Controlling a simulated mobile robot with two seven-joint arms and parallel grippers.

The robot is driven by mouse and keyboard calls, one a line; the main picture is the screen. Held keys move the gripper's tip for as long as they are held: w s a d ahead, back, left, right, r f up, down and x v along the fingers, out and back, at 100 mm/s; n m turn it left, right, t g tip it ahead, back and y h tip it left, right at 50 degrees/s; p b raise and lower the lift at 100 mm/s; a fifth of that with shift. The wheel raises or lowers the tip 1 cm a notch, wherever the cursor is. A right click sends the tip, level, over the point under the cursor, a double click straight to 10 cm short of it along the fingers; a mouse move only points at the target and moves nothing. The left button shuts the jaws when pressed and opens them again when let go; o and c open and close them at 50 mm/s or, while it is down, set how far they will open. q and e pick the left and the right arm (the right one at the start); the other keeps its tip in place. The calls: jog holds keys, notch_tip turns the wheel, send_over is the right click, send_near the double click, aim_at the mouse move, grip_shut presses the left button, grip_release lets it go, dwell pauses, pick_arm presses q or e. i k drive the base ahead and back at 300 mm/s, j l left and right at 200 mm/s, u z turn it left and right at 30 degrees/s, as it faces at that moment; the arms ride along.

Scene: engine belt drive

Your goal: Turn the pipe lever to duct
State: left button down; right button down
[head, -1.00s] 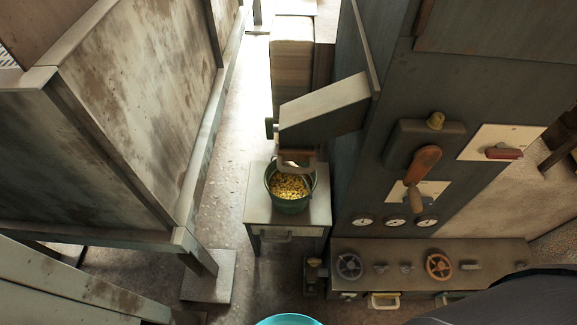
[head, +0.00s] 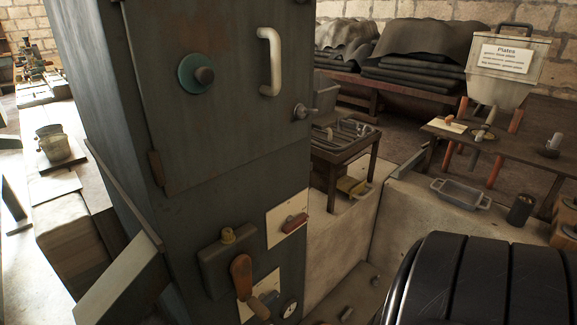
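I cannot tell which part is the pipe lever, and no label for a duct can be read. A small metal latch (head: 303,111) is at the cabinet's right edge. At the far right, small handles and reddish posts (head: 492,175) stand around a dark table. Neither of my grippers is in view.
The cabinet door has a white handle (head: 270,62) and a teal-ringed knob (head: 195,74). A tool table (head: 345,150) stands behind to the right. A hopper marked "Plates" (head: 508,85) is farther right. A slanted chute (head: 122,285) juts out at lower left.

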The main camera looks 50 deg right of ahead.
aim_at(268, 299)
jog(key=z, duration=1.5)
